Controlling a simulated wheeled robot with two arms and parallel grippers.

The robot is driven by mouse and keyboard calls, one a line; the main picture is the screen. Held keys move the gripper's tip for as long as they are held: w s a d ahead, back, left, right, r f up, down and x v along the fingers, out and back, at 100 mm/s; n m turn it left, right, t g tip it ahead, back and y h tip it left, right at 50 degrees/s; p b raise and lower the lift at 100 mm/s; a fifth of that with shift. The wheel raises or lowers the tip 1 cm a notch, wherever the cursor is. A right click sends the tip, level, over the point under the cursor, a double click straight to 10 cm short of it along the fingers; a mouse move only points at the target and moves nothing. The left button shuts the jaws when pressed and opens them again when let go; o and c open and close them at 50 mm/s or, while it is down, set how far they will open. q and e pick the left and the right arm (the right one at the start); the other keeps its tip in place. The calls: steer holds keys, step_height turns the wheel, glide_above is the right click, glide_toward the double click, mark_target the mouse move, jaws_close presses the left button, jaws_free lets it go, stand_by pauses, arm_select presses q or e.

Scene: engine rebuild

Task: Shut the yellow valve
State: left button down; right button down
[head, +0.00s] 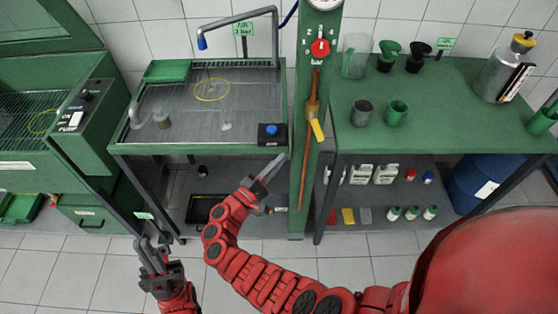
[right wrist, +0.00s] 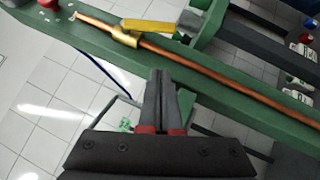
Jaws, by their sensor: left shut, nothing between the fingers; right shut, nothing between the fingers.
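The yellow valve has a flat yellow lever (head: 318,130) on a brass body (head: 312,108), set in a vertical copper pipe on the green post. The lever points down and a little right of the pipe's line. In the right wrist view the lever (right wrist: 148,26) and the brass body (right wrist: 124,38) lie beyond the fingertips, towards the top. My right gripper (head: 283,158) is shut and empty, left of the post and below the lever, apart from it. Its shut fingers also show in the right wrist view (right wrist: 160,74). My left gripper (head: 141,243) is shut and empty, low at the left.
The green post (head: 297,205) carries a red knob (head: 320,47) and a gauge above the valve. A wash table (head: 180,135) with a blue-button box (head: 271,133) stands left of the post. A green bench (head: 435,110) with funnels and cups stands right.

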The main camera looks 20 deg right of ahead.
mark_target(317, 126)
steer(key=w+d+r+p, duration=0.2)
steer(key=d+r+p, duration=0.1)
steer(key=d, duration=0.6)
steer(key=shift+p, duration=0.35)
steer(key=shift+w, duration=0.1)
steer(key=shift+d+n+t+b, duration=0.2)
steer(key=shift+n+t+b, duration=0.1)
